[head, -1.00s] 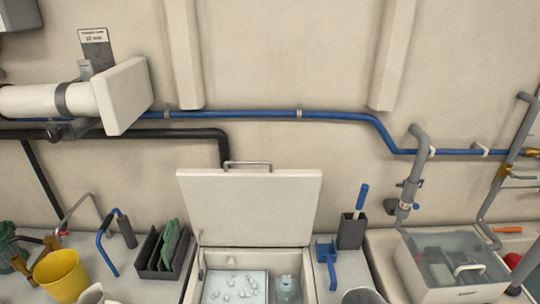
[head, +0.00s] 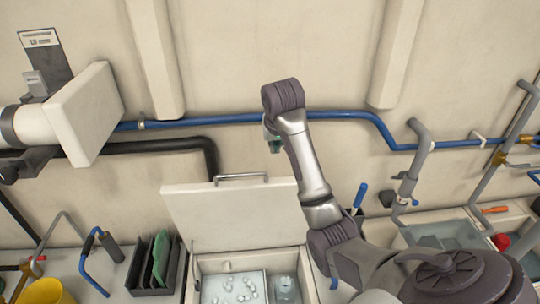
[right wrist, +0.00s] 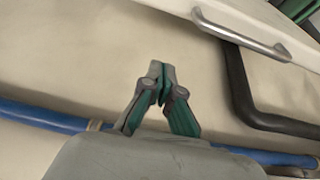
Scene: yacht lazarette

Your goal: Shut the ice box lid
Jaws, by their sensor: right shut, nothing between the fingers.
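The ice box lid (head: 225,215) stands raised, a white panel with a metal bar handle (head: 241,177) along its top edge. The open ice box (head: 197,290) below it holds ice and a clear jar. My right gripper (head: 274,146) is up by the wall, above and to the right of the handle, mostly hidden by its own wrist. In the right wrist view the gripper (right wrist: 160,70) is shut and empty. The handle (right wrist: 240,36) shows there beyond the fingertips, apart from them. My left gripper is not in view.
A blue pipe (head: 222,119) and a black pipe (head: 160,145) run along the wall close to my right gripper. A dark rack (head: 156,265) stands left of the box. A clear-lidded bin (head: 442,236) is at right.

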